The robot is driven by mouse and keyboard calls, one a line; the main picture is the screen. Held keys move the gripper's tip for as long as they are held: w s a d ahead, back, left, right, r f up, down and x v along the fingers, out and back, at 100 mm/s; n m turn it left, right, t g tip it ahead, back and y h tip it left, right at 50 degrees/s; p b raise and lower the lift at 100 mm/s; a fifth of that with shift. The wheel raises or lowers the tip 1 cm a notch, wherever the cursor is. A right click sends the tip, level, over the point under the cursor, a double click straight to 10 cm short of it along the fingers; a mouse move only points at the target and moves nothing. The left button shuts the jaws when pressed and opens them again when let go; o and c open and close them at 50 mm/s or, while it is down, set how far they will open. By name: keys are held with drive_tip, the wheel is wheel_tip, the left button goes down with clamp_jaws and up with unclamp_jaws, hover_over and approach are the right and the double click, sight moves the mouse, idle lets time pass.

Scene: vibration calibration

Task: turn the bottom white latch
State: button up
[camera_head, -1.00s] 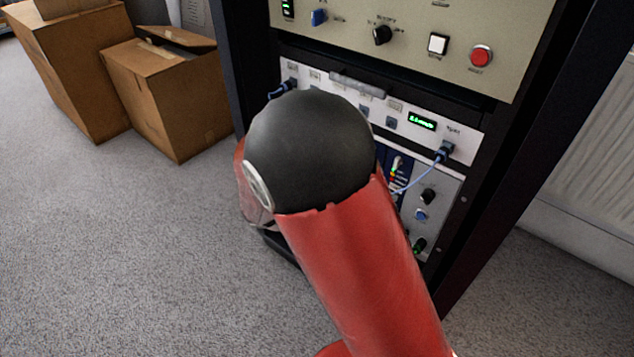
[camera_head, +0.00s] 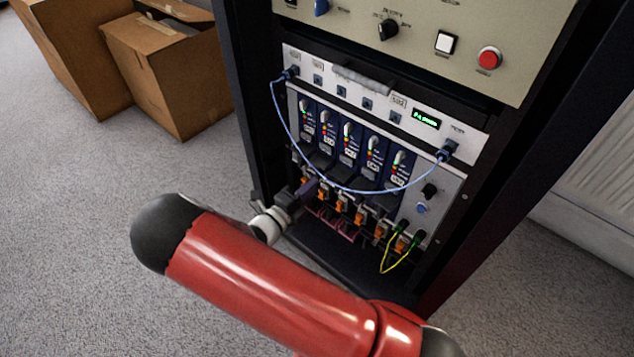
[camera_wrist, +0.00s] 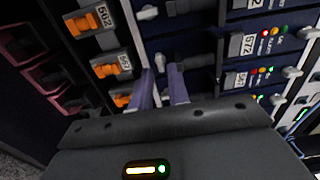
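My gripper (camera_wrist: 161,72) shows two purple fingers, spread a little apart, in the wrist view. A small white latch (camera_wrist: 160,62) is between and just beyond their tips; I cannot tell if they touch it. Another white latch (camera_wrist: 147,12) lies above it in that view, at the same end of a blue module. White latches (camera_wrist: 290,72) also show at the modules' other end, near coloured lights. In the head view, my gripper (camera_head: 310,188) is at the lower left of the blue modules (camera_head: 349,145), whose upper white latches (camera_head: 400,158) are visible. Their lower latches are hard to make out there.
A blue cable (camera_head: 330,183) loops across the module front. Orange connectors (camera_head: 341,206) and yellow-green cables (camera_head: 388,258) sit below the modules. The black rack frame (camera_head: 245,90) flanks them. Cardboard boxes (camera_head: 170,75) stand left; the carpet (camera_head: 60,230) is open.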

sight(323, 178)
drive_tip(key=shift+x, duration=1.4)
clamp_jaws()
